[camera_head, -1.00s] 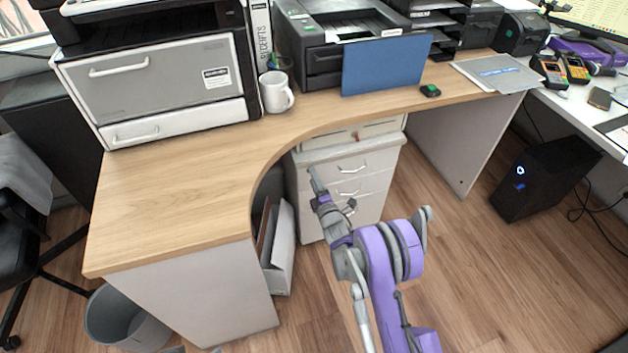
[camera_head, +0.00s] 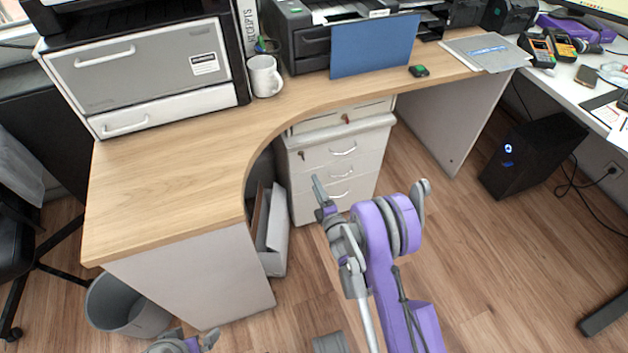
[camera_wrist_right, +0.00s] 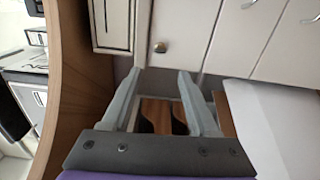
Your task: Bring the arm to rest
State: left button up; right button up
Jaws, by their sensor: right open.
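My right gripper (camera_head: 318,188) is in front of the white drawer unit under the desk, on the end of my purple and grey arm. In the right wrist view its two fingers (camera_wrist_right: 160,74) stand apart with nothing held between them. Floor and a dark curved shape show through the gap.
The curved wooden desk (camera_head: 165,195) carries a white mug (camera_head: 264,76), a blue panel (camera_head: 373,45) and printers. Below are the drawer unit (camera_head: 340,160), a white box file (camera_head: 277,235) and a grey bin (camera_head: 125,305). A black computer (camera_head: 533,155) stands right.

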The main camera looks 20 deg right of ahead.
dwell(0.5)
jog(key=s+r+m+g+h, duration=0.2)
jog(key=s+r+m+g, duration=0.45)
jog(key=r+m, duration=0.4)
jog(key=s+a+r+m+g+y, duration=0.2)
jog(key=s+m+g, duration=0.55)
jog(key=s, duration=2.25)
pick_arm(q)
notch_tip(320, 180, up, 27)
jog(key=w+t+p, duration=0.1)
jog(key=p, duration=2.3)
jog(key=shift+r, duration=0.15)
pick_arm(e)
notch_tip(320, 180, up, 27)
jog(key=w+a+t, duration=0.1)
jog(key=shift+w+m+h, duration=0.3)
jog(key=shift+m, duration=0.1)
